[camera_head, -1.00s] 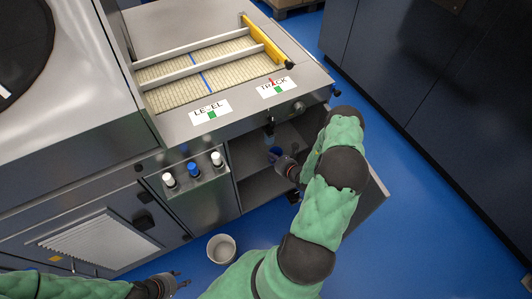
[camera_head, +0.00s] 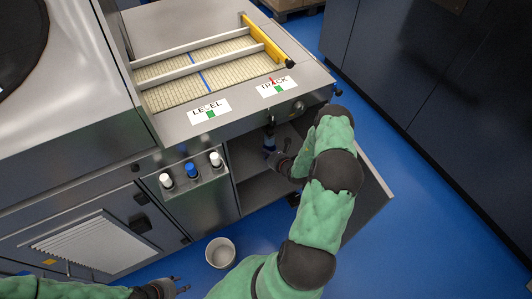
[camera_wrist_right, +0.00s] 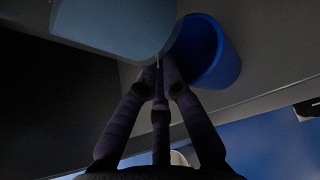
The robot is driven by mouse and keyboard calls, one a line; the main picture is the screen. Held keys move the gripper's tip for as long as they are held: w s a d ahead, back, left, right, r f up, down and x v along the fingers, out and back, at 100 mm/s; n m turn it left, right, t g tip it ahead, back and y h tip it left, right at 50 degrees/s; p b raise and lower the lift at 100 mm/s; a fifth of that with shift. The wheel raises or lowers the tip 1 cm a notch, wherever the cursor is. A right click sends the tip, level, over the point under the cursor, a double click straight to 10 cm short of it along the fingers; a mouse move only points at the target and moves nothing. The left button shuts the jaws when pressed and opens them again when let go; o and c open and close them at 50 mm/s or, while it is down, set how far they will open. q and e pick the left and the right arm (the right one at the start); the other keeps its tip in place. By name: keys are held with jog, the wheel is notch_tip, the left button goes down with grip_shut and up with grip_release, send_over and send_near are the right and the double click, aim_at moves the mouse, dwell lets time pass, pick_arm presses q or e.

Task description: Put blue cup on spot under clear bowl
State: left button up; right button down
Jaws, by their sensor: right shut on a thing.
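The blue cup (camera_head: 268,155) is inside the open cabinet under the worktop. My right gripper (camera_head: 275,157) is shut on it. In the right wrist view the cup (camera_wrist_right: 226,62) is tilted in the picture, with the fingertips (camera_wrist_right: 160,65) at its rim. The clear bowl (camera_head: 269,141) hangs just above the cup. A pale blue shape, apparently this bowl (camera_wrist_right: 115,22), fills the top of the wrist view beside the cup. I cannot tell whether they touch. The spot below is hidden. My left gripper (camera_head: 182,285) is open and empty, low at the left.
The cabinet shelf (camera_head: 262,188) is partly bare. Its open door (camera_head: 372,190) stands right of my right arm. A grey bucket (camera_head: 220,252) is on the blue floor. A panel with white and blue knobs (camera_head: 192,170) stands left of the opening.

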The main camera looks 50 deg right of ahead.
jog(key=c, duration=1.4)
grip_release()
jog(key=shift+f, duration=0.1)
jog(key=shift+p+v, duration=2.15)
jog(key=shift+v, duration=4)
